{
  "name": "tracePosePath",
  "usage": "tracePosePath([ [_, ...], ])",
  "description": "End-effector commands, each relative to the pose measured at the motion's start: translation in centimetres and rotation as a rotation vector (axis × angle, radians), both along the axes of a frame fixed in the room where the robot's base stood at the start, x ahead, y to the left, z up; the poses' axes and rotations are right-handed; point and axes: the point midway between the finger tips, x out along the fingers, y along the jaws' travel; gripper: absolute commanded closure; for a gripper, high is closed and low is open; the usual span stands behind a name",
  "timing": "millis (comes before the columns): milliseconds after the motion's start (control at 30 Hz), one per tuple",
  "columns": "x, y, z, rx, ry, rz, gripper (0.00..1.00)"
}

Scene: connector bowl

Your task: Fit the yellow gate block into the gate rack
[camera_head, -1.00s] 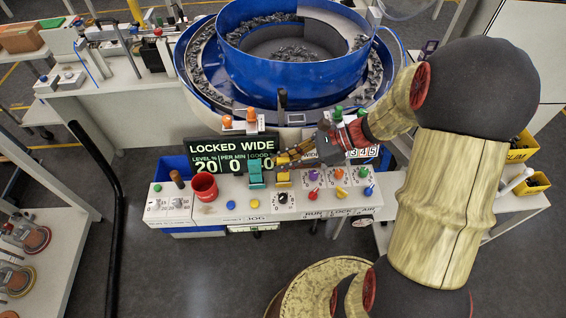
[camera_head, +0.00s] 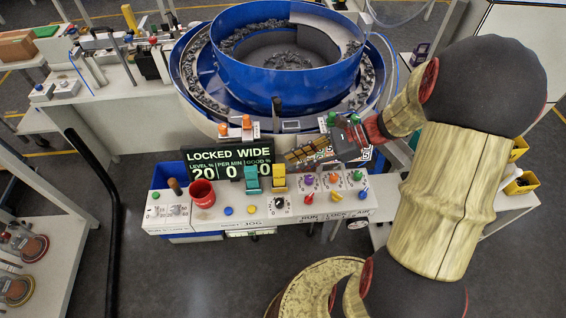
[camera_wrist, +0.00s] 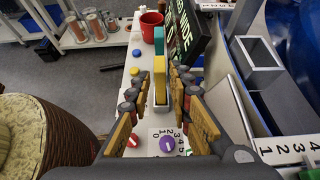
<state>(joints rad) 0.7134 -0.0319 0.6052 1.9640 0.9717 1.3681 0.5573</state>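The yellow gate block (camera_head: 279,178) stands upright on the white console, just right of a teal block (camera_head: 251,179). In the wrist view the yellow block (camera_wrist: 160,76) shows upright beyond and between my fingers, with the teal block (camera_wrist: 158,42) behind it. My gripper (camera_head: 291,157) is above and behind the console, just up and right of the yellow block. Its fingers (camera_wrist: 155,92) are spread apart, with no block clearly gripped. Grey material shows beside the yellow block's lower part; I cannot tell whether this is the gate rack. The block's foot is hard to see.
A red cup (camera_head: 202,194) is left on the console (camera_head: 240,224). Knobs and buttons lie in front and right. The blue bowl (camera_head: 285,85) is behind. A hollow grey frame (camera_wrist: 258,62) is right in the wrist view.

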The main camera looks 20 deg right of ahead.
Motion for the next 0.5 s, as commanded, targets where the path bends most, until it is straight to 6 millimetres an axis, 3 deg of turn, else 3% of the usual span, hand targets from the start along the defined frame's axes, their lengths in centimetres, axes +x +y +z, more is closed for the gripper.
tracePosePath([
  [100, -0.6, -2.1, 1.4, 0.000, -0.001, -0.003, 0.80],
  [300, -1.3, -4.3, 2.6, 0.000, 0.000, -0.002, 0.80],
  [400, -1.6, -4.8, 2.8, -0.004, -0.001, 0.002, 0.80],
  [500, -2.0, -4.0, 3.4, -0.049, -0.020, 0.050, 0.80],
])
